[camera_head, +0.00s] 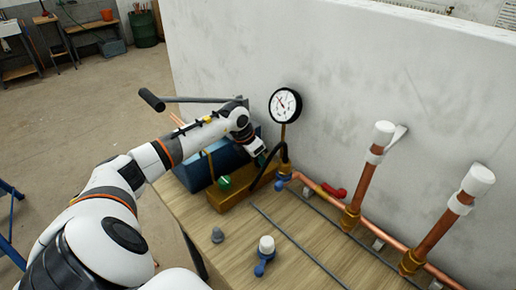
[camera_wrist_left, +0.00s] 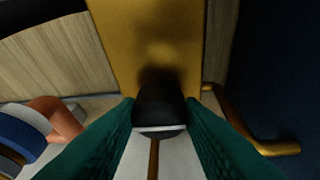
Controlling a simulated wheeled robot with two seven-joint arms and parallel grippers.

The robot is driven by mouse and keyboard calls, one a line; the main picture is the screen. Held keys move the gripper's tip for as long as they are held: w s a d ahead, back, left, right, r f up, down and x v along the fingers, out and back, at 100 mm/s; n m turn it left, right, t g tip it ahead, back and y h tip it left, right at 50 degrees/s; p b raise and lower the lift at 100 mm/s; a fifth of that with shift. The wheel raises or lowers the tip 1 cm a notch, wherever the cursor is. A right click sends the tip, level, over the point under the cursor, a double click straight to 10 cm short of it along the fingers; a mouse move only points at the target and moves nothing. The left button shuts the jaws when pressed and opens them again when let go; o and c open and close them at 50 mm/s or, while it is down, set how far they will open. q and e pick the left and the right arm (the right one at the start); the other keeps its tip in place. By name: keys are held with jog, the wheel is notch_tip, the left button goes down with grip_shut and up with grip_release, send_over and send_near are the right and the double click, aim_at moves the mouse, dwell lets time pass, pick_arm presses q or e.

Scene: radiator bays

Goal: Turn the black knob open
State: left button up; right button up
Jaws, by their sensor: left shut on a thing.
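The black knob (camera_wrist_left: 160,108) shows in the left wrist view, in front of a brass block (camera_wrist_left: 150,45). The two dark green fingers of my left gripper (camera_wrist_left: 160,125) are on either side of it and shut on it. In the head view my left gripper (camera_head: 262,158) reaches down over the far end of the brass block (camera_head: 232,198), and it hides the black knob there. A green knob (camera_head: 225,183) sits on the nearer part of the same block. How far the black knob is turned cannot be told. My right gripper is not in view.
A round gauge (camera_head: 285,105) stands behind my gripper, near the grey wall. A black hose (camera_head: 262,172) curves beside the block. A blue tank (camera_head: 198,168) with a long lever handle (camera_head: 152,99) stands left. Copper pipes (camera_head: 366,185) with white caps run along the right.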

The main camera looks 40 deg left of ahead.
pick_arm(q)
jog(key=n, duration=0.2)
jog(key=n+y, duration=0.1)
jog(key=shift+d+n+y+b, duration=0.15)
jog(key=shift+n+y+b, duration=0.15)
jog(key=shift+n+b, duration=0.1)
jog(key=n, duration=0.2)
jog(key=n+y+b, duration=0.1)
jog(key=n, duration=0.1)
jog(key=shift+d+f+n+y+b, duration=0.1)
jog(key=shift+d+n+y+b, duration=0.1)
jog(key=shift+n+y+b, duration=0.1)
jog(key=n+b, duration=0.1)
jog(key=n, duration=0.1)
jog(key=n+g+y+b, duration=0.1)
jog(key=n, duration=0.1)
jog(key=shift+w+d+n+y, duration=0.1)
jog(key=shift+w+n+y, duration=0.05)
jog(key=shift+n+y, duration=0.15)
jog(key=n+g, duration=0.1)
jog(key=n, duration=0.1)
jog(key=n+y+b, duration=0.1)
jog(key=n, duration=0.1)
jog(key=shift+w+n+g, duration=0.1)
jog(key=shift+n+g, duration=0.2)
jog(key=shift+g, duration=0.1)
jog(key=o, duration=1)
